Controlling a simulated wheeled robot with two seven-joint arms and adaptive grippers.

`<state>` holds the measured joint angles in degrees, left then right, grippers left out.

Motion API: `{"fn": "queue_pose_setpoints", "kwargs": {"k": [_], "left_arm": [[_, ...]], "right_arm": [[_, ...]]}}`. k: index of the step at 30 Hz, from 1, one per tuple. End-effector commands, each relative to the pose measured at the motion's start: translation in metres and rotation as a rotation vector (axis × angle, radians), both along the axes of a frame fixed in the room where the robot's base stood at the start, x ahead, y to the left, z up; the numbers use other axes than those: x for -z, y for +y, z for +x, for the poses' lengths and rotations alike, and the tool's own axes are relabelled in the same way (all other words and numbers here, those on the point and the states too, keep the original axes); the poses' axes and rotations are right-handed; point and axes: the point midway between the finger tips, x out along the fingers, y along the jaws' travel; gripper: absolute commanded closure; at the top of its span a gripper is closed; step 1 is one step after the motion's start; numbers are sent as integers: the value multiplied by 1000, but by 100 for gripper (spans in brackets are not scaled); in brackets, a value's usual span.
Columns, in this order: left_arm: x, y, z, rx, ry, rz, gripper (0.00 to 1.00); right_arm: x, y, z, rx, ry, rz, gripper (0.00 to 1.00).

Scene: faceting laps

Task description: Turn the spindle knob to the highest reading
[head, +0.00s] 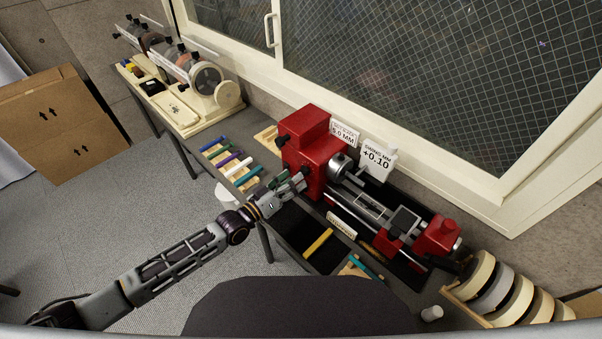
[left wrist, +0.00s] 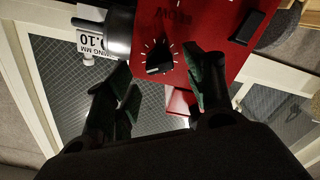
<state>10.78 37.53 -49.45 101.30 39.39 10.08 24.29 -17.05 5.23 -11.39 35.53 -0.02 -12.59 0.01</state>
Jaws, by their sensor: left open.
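The red lathe headstock (head: 310,150) stands on the bench, and its front face fills the top of the left wrist view (left wrist: 215,35). A black spindle knob (left wrist: 158,60) with white tick marks around it sits on that face; its exact pointer setting is too small to read. My left gripper (head: 294,182) is open in front of the headstock. In the left wrist view its two dark green fingertips (left wrist: 158,78) stand apart, one to each side of the knob, with no clear contact. In the head view the gripper area hides most of the knob. My right gripper is not in view.
A black rocker-like part (left wrist: 249,27) is beside the knob. Signs reading 5.0 MM (head: 344,134) and +0.10 (head: 377,158) stand behind the lathe. Coloured sticks (head: 230,160) lie left of my gripper, a yellow stick (head: 318,242) in front. Wheels (head: 495,290) stand at right.

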Motion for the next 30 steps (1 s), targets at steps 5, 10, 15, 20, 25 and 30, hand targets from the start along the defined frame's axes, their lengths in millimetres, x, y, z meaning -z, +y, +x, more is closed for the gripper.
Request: {"fn": "queue_pose_setpoints", "kwargs": {"k": [5,10,15,20,25,30], "left_arm": [[-2,-14,14,0,-2,-2,46],[-1,-24,24,0,-1,-1,46],[0,-30,30,1,1,1,46],[0,-32,32,1,0,0,46],[0,-32,32,0,0,0,46],[0,-32,31,0,0,0,60]], "right_arm": [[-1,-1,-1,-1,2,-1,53],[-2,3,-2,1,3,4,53],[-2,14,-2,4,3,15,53],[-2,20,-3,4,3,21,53],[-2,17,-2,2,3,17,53],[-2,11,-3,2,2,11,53]]}}
